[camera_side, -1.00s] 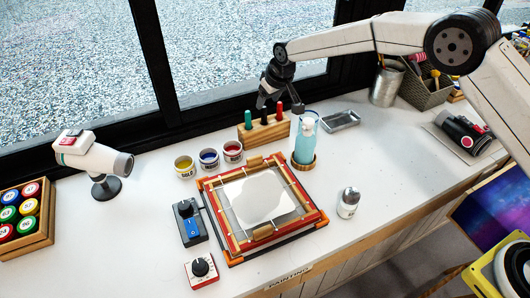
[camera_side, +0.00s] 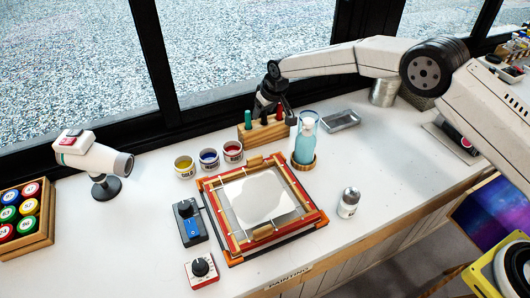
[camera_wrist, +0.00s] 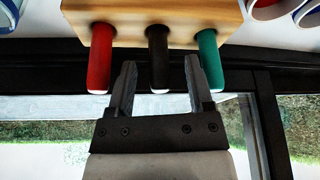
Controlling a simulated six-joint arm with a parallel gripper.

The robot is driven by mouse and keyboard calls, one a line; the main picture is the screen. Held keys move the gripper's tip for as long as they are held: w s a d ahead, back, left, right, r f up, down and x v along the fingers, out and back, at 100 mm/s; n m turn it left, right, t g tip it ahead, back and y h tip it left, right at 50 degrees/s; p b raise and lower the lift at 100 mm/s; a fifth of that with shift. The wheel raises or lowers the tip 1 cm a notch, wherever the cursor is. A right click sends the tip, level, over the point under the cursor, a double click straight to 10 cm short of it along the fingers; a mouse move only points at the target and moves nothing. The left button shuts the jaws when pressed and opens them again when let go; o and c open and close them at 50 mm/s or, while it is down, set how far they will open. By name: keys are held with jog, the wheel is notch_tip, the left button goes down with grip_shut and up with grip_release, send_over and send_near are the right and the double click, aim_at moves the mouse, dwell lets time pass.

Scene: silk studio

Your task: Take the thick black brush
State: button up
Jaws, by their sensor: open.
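The thick black brush (camera_wrist: 158,58) stands in a wooden block (camera_wrist: 130,12) between a red-handled brush (camera_wrist: 99,60) and a green-handled brush (camera_wrist: 208,60). In the side view, the wooden block (camera_side: 262,134) stands at the back of the table with the green handle (camera_side: 248,117) at its left; my gripper partly hides the black brush there. My gripper (camera_wrist: 160,72) is open in the wrist view, its fingers on either side of the black handle's end, with gaps left and right. In the side view my gripper (camera_side: 270,104) is just over the block.
A blue bottle (camera_side: 305,140) stands right of the block, with a metal tray (camera_side: 340,120) behind it. Paint jars (camera_side: 208,159) stand to the left. A red frame (camera_side: 236,238) lies in front. The window frame (camera_side: 215,108) is close behind.

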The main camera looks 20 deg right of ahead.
dwell(0.5)
grip_shut()
jog(key=shift+r, duration=0.1)
jog(key=shift+r, duration=4.95)
